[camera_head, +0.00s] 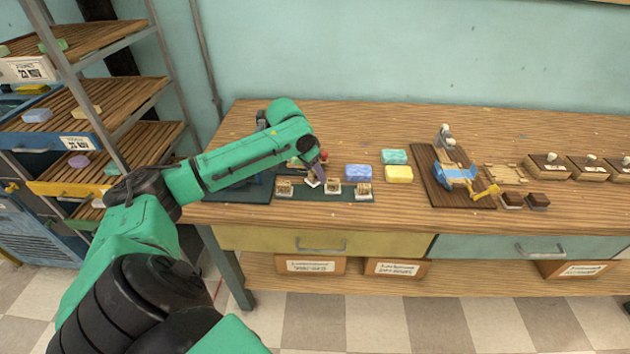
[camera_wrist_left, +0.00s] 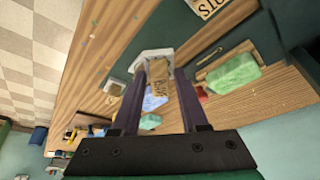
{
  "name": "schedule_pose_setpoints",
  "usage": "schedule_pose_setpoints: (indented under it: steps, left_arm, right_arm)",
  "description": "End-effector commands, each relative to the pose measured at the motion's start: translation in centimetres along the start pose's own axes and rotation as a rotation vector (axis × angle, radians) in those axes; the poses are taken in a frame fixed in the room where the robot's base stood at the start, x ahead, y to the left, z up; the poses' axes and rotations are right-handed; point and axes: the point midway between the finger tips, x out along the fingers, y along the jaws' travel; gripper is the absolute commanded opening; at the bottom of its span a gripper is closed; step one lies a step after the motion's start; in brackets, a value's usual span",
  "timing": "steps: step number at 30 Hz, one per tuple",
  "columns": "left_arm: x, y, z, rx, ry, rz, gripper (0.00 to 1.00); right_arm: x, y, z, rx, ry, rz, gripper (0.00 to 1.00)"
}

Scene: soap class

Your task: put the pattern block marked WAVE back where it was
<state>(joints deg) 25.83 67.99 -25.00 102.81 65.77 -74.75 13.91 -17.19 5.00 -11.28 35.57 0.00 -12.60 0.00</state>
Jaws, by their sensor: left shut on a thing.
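My left gripper (camera_head: 320,168) reaches over the dark green mat (camera_head: 345,199) on the workbench. In the left wrist view its two dark fingers (camera_wrist_left: 160,84) are shut on a pattern block (camera_wrist_left: 152,57), pale with a wooden, lettered part. Its lettering is too small to read for sure, so I cannot tell whether it says WAVE. Other small blocks stand on the mat: one at the left (camera_head: 285,188), one at the middle (camera_head: 333,187) and one at the right (camera_head: 364,189). The fingers partly hide the held block. My right gripper is out of view.
Blue (camera_head: 357,172), yellow (camera_head: 399,174) and teal (camera_head: 394,156) soap bars lie right of the mat. A dark wooden board (camera_head: 425,180) with a blue-and-yellow device stands further right. Several stamps line the right end. A shelf rack (camera_head: 85,110) stands at the left.

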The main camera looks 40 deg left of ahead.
Motion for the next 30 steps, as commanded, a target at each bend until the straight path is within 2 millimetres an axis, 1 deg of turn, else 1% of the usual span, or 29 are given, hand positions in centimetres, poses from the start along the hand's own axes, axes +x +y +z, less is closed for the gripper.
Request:
schedule_pose_setpoints:
  steps: [1, 3, 5, 14, 15, 17, 18, 27, 30]
  left_arm:
    - [1.0, 0.1, 0.5, 0.000, -0.005, 0.001, 0.00]
    - [2.3, 0.1, 1.0, -0.001, -0.004, 0.002, 0.00]
    - [2.9, 0.0, 1.3, 0.000, -0.002, 0.000, 0.00]
    - [3.2, 0.0, 1.4, 0.001, -0.001, 0.000, 0.00]
    - [3.3, 0.1, 1.4, 0.001, -0.001, 0.001, 0.47]
    - [3.3, 0.0, 1.4, 0.001, -0.001, 0.000, 0.70]
    - [3.3, 0.0, 1.4, 0.001, -0.001, 0.000, 0.74]
    - [3.2, 0.0, 1.3, 0.001, -0.001, 0.000, 0.74]
    - [2.5, -0.1, 1.3, 0.001, -0.001, -0.002, 0.74]
  right_arm:
    - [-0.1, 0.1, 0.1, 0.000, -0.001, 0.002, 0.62]
    - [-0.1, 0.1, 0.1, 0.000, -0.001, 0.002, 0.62]
    - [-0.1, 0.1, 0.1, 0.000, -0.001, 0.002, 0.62]
    - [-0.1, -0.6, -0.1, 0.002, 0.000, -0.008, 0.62]
    - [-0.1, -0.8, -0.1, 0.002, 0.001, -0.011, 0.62]
    - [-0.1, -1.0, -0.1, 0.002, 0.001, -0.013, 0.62]
    - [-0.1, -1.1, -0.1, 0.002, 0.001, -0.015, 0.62]
    - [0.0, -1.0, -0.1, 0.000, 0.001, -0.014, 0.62]
    - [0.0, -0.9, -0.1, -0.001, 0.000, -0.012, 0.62]
